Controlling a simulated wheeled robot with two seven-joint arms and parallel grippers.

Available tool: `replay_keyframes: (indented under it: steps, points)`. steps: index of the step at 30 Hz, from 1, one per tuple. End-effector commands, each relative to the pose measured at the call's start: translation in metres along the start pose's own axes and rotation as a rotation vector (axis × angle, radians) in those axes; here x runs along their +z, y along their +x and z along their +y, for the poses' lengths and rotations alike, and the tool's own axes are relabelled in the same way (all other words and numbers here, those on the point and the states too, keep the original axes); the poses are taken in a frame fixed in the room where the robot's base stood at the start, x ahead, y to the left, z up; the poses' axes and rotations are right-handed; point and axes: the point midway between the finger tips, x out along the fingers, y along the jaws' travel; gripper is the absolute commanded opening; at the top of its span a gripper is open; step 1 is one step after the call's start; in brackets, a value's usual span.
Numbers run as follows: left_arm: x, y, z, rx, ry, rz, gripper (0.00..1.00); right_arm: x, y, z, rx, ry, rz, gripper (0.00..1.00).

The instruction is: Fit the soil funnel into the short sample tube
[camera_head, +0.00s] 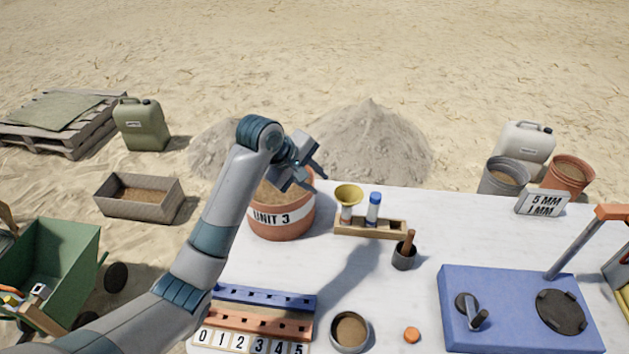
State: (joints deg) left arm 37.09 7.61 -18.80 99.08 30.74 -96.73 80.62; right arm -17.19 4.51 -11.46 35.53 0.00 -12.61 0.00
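The yellow soil funnel (348,193) sits mouth-up at the top of a pale tube (347,214) at the left of a small wooden rack (400,228). How deep its stem goes into the tube cannot be made out. A second tube (373,210) with a blue cap stands upright beside it in the rack. My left gripper (319,181) is above the right rim of the terracotta "UNIT 3" pot (283,226), to the left of the funnel and apart from it. Its fingers are spread and empty. My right gripper is not in view.
A small dark mortar with a pestle (404,256) stands right of the rack. A soil bowl (349,331), an orange cap (411,335) and numbered slotted racks (262,310) lie nearer. A blue machine (520,300) fills the table's right. White tabletop between rack and bowl is clear.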

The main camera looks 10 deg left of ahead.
Motion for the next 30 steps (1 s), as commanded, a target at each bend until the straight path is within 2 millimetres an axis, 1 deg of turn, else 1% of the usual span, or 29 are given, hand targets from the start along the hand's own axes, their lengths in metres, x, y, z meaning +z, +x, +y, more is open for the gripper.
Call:
replay_keyframes:
  steps: [25,28,30]
  points:
    - [0.0000,-0.0004,0.0003,0.000,0.000,0.000,0.26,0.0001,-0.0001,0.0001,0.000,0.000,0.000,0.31]
    - [0.0008,0.0008,-0.0021,-0.001,0.003,-0.001,0.26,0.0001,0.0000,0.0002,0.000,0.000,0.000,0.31]
    - [0.0023,0.0030,-0.0074,-0.003,0.012,0.000,0.26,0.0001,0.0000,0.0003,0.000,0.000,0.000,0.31]
